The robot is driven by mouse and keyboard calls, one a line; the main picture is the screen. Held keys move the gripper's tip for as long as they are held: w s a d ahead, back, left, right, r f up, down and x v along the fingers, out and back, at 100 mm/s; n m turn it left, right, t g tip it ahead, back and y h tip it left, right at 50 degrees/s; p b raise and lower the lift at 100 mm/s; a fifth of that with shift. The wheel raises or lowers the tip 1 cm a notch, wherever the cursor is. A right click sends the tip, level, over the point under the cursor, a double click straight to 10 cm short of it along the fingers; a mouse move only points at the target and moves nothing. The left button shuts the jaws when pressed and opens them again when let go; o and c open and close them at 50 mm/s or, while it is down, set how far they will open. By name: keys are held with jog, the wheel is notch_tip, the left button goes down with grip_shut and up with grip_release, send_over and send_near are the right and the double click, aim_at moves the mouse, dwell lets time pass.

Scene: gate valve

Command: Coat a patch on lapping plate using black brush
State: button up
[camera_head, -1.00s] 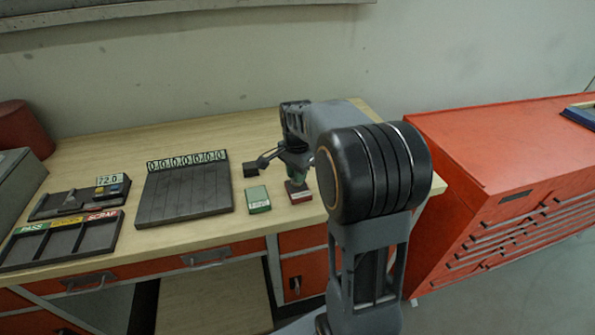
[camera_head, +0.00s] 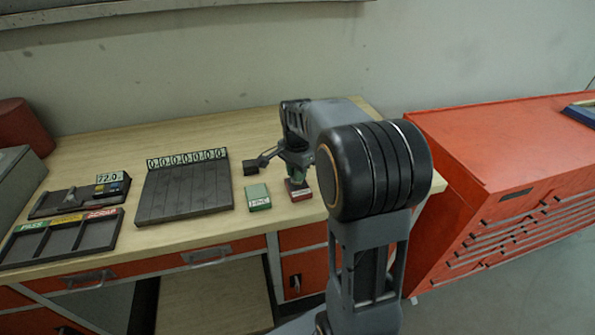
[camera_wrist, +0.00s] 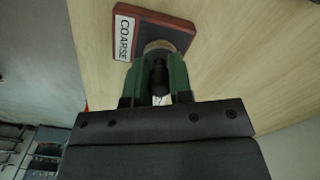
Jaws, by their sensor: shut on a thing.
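The lapping plate (camera_head: 184,196) is a dark grooved slab with a row of white number tiles along its back edge, left of centre on the bench. My gripper (camera_wrist: 158,85) has green fingers, shut on the black brush (camera_wrist: 158,77), whose dark body shows between them. The gripper is over a red block (camera_head: 299,190) to the right of the plate. In the wrist view this dark red block (camera_wrist: 170,30) carries a COARSE label, and a round pale part lies between brush and block. Whether the brush touches the block is unclear.
A green block (camera_head: 258,197) lies between plate and red block. A sorting tray (camera_head: 62,240) with coloured labels and a gauge with a 72.0 display (camera_head: 110,179) stand at the left. A red cabinet (camera_head: 510,180) stands right of the bench (camera_head: 225,135).

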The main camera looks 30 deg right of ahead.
jog(key=shift+f, duration=0.5)
dwell(1.1)
jog(key=shift+r, duration=0.1)
jog(key=shift+r+p, duration=2.75)
jog(key=shift+r, duration=0.75)
jog(key=shift+s+d, duration=0.1)
